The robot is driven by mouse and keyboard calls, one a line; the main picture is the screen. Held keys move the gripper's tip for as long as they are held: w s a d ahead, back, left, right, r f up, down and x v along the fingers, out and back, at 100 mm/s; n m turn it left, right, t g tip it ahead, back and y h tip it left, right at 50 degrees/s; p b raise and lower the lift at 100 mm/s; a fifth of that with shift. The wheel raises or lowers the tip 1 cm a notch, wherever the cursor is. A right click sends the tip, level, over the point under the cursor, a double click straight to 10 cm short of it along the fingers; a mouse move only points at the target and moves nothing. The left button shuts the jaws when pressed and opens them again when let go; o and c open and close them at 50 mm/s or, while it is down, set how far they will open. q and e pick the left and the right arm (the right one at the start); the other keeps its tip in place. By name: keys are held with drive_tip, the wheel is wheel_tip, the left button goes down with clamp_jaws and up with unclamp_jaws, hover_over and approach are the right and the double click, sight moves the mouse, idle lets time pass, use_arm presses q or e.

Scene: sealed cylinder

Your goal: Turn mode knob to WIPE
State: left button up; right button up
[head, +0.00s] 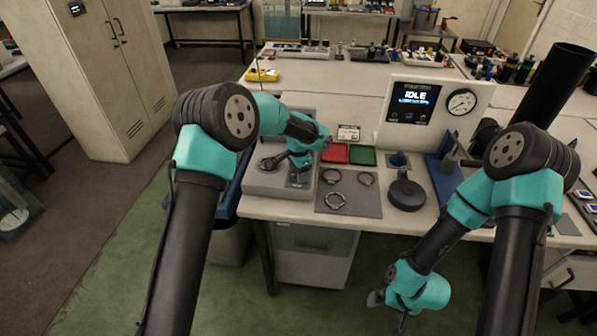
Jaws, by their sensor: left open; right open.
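A white panel with a dark screen reading IDLE (412,102) and a round gauge (461,102) stands at the back of the bench. I cannot make out a knob marked WIPE. A grey box (262,185) sits at the bench's left end, with a small dark round part (268,163) on top. My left gripper (299,178) is open over the right part of this box, pointing down; its arm hides some of the box top, and I cannot tell whether it touches anything. My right gripper (385,305) is open and empty, low in front of the bench, away from the panel.
A grey mat (350,205) holds three metal rings. Behind it are a red tray (334,152) and a green tray (363,156). A dark round device (406,194) and a blue stand (440,182) are to the right. A yellow case (263,75) lies farther back.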

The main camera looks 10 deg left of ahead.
use_arm(q)
wheel_tip(320, 180, up, 17)
drive_tip(key=shift+r, duration=0.2)
idle(0.6)
